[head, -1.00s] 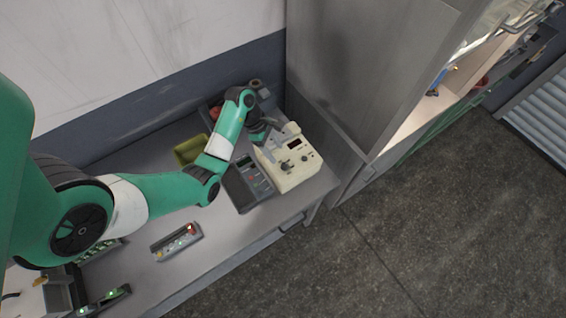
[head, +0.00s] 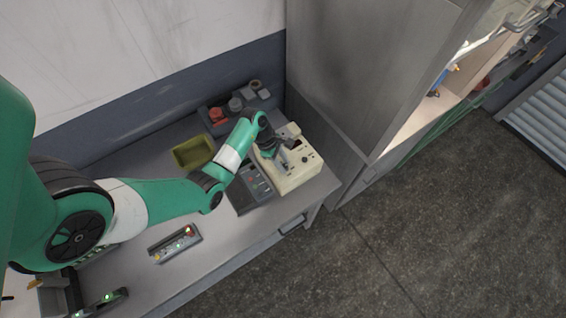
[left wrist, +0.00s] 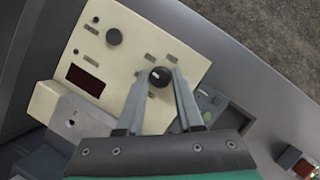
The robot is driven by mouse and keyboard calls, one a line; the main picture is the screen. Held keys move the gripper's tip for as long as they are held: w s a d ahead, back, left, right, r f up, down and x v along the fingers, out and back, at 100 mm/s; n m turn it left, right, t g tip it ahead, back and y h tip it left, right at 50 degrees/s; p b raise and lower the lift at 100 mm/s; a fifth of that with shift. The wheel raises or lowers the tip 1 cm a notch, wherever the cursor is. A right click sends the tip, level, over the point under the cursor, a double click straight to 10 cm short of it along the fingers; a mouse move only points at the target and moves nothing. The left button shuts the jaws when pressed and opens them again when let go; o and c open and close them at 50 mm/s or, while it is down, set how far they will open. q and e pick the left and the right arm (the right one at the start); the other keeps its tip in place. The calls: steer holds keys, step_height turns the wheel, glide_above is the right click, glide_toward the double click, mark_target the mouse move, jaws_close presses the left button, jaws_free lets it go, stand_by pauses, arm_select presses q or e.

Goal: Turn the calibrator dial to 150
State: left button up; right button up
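The calibrator is a cream box (head: 300,178) at the right end of the bench, and its face fills the upper left of the left wrist view (left wrist: 135,45). Its black dial (left wrist: 160,77) has a pale pointer mark. My left gripper (left wrist: 161,76) is over the face with its two fingers apart, one on each side of the dial at the tips. Contact with the dial cannot be made out. In the head view my left gripper (head: 283,160) largely hides this dial. The dark red display (left wrist: 86,80) shows no readable figures. My right gripper is not in view.
A second, smaller black knob (left wrist: 114,36) is on the same face. A dark handheld meter (head: 250,190) lies just left of the calibrator. A yellow-green bin (head: 194,152), a button strip (head: 175,244) and a grey tray of parts (head: 225,124) are farther left. A tall cabinet stands behind right.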

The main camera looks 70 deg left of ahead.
arm_select(q)
jaws_close()
steer(key=shift+a+m, duration=0.1)
steer(key=shift+m, duration=0.7)
steer(key=shift+w+m+g+h+b, duration=0.15)
steer(key=shift+m+g+h+b, duration=0.3)
steer(key=shift+m, duration=0.95)
steer(key=o, duration=0.9)
jaws_free()
steer(key=shift+c, duration=0.2)
steer(key=shift+r, duration=0.1)
